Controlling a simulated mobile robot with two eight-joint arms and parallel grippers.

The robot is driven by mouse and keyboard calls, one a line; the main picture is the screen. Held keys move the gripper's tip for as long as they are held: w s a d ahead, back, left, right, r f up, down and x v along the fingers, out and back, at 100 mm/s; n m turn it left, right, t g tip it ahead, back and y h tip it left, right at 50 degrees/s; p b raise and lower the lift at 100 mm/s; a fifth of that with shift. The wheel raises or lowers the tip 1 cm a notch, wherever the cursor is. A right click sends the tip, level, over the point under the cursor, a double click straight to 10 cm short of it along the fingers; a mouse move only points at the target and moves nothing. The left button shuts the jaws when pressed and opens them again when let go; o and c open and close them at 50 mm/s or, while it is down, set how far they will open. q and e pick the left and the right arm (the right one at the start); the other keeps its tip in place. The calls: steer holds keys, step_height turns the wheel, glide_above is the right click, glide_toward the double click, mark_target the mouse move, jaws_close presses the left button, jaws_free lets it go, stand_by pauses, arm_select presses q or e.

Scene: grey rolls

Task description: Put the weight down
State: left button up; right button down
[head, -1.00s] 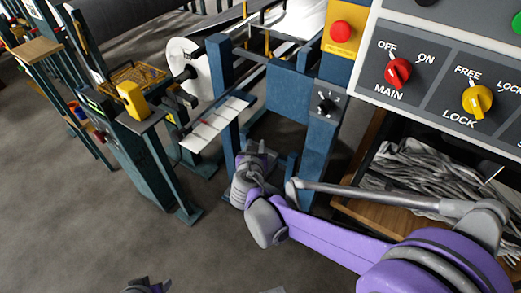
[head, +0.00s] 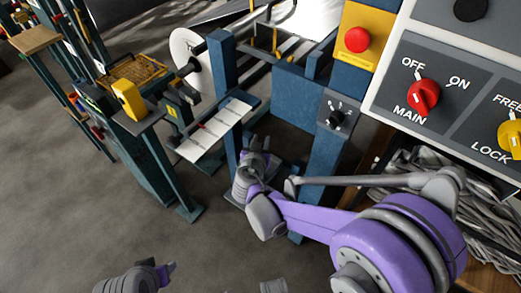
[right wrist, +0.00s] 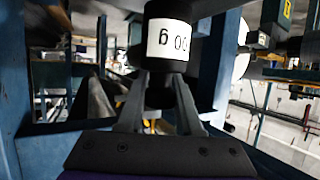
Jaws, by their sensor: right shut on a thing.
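The weight (right wrist: 168,40) is a black cylinder with a white label reading "6 00", which looks upside down in the right wrist view. My right gripper (right wrist: 160,88) has its two fingers closed on the narrower lower part of it. In the head view my right gripper (head: 262,148) reaches in between the blue posts of the machine frame. The weight cannot be made out there. Part of my left gripper (head: 165,273) shows at the bottom edge, low over the floor and away from the machine; its fingers are not clear.
A blue machine frame (head: 297,95) surrounds the right gripper, with a post (head: 222,65) close on its left. A white roll (head: 187,58) and a slanted white tray (head: 214,130) stand to the left. A control panel (head: 445,85) is at upper right. Grey floor (head: 90,215) is open at lower left.

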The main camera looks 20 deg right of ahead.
steer(key=shift+f+b, duration=0.55)
steer(key=shift+f, duration=1.25)
steer(key=shift+f, duration=0.15)
steer(key=c, duration=0.6)
jaws_free()
